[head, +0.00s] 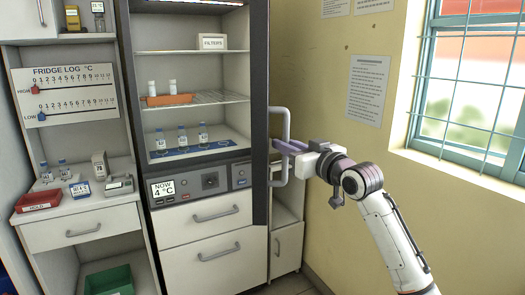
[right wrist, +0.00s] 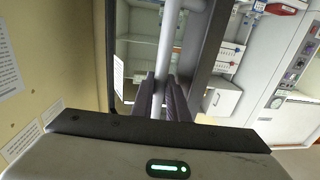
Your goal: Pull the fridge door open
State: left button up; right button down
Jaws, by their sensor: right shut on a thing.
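The fridge (head: 195,118) stands in the middle of the head view, with its lit shelves visible. A dark door frame (head: 258,110) runs down its right side, and its lower end overlaps the right end of the upper drawer. I cannot tell for sure how far the door stands from the cabinet. A pale vertical handle (head: 285,122) sits at the frame's right; it also shows in the right wrist view (right wrist: 160,85). My right gripper (head: 280,147) is shut around the handle bar from the right, fingers on both sides. My left gripper is not in view.
Bottles and an orange rack (head: 168,99) stand on the fridge shelves. Drawers (head: 212,233) lie below the control panel (head: 200,183). A counter (head: 85,205) with a red tray (head: 39,201) is at left. A yellow wall (head: 325,80) and window (head: 470,90) are close at right.

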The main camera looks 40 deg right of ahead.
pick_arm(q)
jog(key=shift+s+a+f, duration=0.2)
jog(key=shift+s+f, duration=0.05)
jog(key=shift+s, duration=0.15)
pick_arm(e)
jog(key=shift+s+d+r, duration=0.2)
jog(key=shift+s+d, duration=0.6)
jog(key=shift+d, duration=0.3)
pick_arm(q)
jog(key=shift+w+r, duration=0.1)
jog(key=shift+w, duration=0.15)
pick_arm(e)
jog(key=c, duration=1.7)
grip_release()
jog(key=shift+f, duration=0.1)
